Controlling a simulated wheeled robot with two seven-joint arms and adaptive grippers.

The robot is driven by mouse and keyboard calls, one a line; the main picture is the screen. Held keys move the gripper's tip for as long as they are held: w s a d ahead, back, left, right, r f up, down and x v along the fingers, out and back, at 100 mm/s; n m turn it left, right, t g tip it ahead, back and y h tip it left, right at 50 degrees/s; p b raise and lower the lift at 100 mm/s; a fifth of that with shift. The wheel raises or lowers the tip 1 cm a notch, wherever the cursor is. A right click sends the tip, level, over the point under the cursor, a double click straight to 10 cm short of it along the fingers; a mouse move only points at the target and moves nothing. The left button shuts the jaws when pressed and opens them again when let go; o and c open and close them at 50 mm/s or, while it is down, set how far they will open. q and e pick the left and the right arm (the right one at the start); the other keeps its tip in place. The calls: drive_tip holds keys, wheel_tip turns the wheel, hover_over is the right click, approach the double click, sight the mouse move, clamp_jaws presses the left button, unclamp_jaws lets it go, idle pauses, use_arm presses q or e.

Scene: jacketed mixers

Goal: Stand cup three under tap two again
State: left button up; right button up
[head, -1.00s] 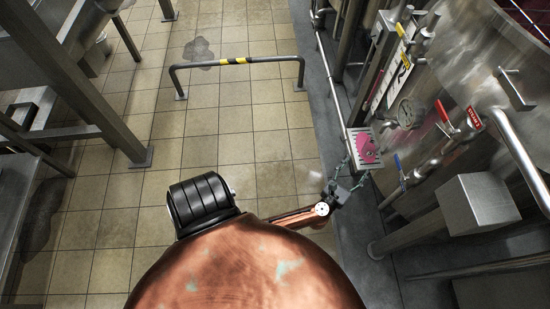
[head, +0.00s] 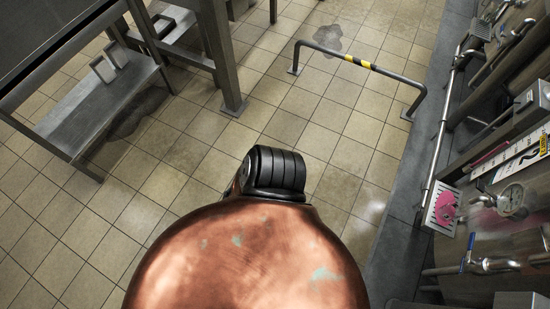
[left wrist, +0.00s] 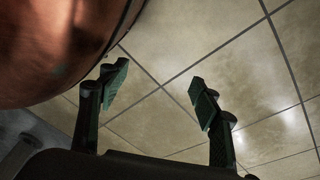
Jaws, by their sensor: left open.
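My left gripper (left wrist: 160,92) shows in the left wrist view, its two dark fingers wide apart with nothing between them and tiled floor behind. It is out of the head view. A grate tray (head: 430,226) with a pink patch (head: 445,203) on it sits at the right of the head view, below a dial gauge (head: 511,198). A blue-handled tap (head: 471,243) is just below and right of the tray. I cannot tell which tap is number two. I see no cup that I can make out. My right gripper is in neither view.
A low rail with a yellow-black band (head: 358,60) stands on the tiles ahead. A metal bench (head: 105,105) stands at left. A pipe rail (head: 440,135) runs beside the steel vessels on the right.

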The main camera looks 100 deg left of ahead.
use_arm(q)
drive_tip(key=s+a+m+g, duration=0.2)
drive_tip(key=s+m, duration=0.1)
drive_tip(key=s, duration=0.7)
drive_tip(key=shift+s+f+m+g+y, duration=0.2)
drive_tip(key=shift+f+m+g+y, duration=0.1)
drive_tip(key=shift+m+g, duration=0.1)
